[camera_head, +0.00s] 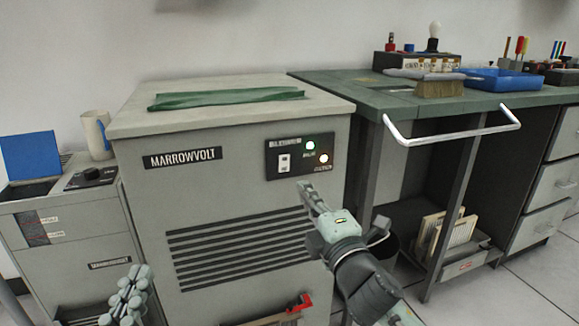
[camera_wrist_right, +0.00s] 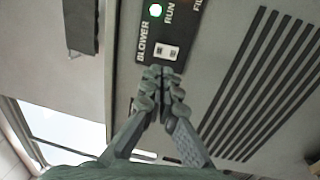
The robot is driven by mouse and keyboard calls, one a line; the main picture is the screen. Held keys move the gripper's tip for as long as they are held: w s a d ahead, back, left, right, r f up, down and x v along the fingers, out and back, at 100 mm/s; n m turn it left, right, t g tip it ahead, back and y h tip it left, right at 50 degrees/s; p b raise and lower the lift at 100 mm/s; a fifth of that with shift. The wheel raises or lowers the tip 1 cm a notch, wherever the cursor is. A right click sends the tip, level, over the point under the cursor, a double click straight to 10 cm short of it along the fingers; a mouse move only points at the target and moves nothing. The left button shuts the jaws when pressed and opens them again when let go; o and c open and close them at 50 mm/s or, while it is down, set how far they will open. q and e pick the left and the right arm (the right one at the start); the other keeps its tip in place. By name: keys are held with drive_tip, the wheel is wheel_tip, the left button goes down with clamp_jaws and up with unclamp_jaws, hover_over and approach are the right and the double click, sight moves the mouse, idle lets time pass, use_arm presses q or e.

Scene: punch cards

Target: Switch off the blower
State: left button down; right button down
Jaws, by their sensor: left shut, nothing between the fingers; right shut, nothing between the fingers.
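The blower's black control panel (camera_head: 299,157) is on the front of the grey MARROWVOLT cabinet (camera_head: 215,190). My left gripper (camera_head: 135,275) is shut and empty at the lower left, low before the cabinet.
A green cloth (camera_head: 225,98) lies on the cabinet top. A smaller unit with a knob (camera_head: 91,175) and a mug (camera_head: 97,135) stands at left. At right is a green workbench (camera_head: 365,93) with a metal rail (camera_head: 455,136), a brush (camera_head: 440,88) and a blue tray (camera_head: 505,80).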

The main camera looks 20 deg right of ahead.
sight(285, 159)
drive_tip(key=w, duration=0.6)
drive_tip(key=w+r, duration=0.1)
drive_tip(key=w, duration=0.2)
drive_tip(key=shift+a, duration=0.15)
use_arm(q)
drive_tip(key=shift+s+r, duration=0.1)
drive_tip(key=shift+r, duration=0.25)
use_arm(e)
drive_tip(key=shift+w, duration=0.35)
drive_tip(key=shift+r, duration=0.1)
